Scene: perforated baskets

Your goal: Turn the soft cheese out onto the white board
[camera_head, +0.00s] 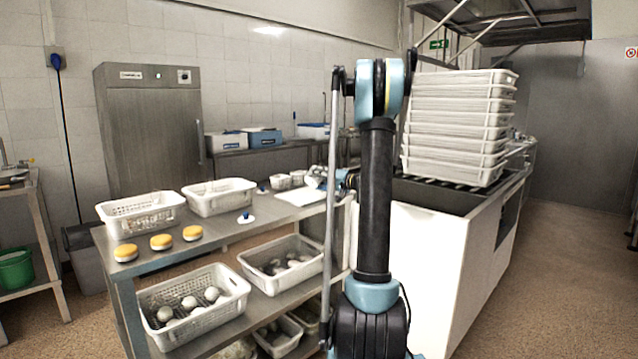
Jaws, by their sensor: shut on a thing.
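The white board (297,196) lies flat on the steel table's top shelf, left of my arm. My gripper (317,180) is above the board's right end, small and partly hidden by my own arm and a grey pole. It is shut on a small whitish thing, too small in this view to tell whether it is a cheese basket. No loose soft cheese can be made out on the visible part of the board. Small white tubs (281,181) stand just behind the board.
Two white perforated baskets (140,214) and several yellow-topped discs (161,242) are on the steel table (225,238). Lower shelves hold crates (195,315) with round white items. A stack of white trays (455,130) stands at the right. The table front is partly clear.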

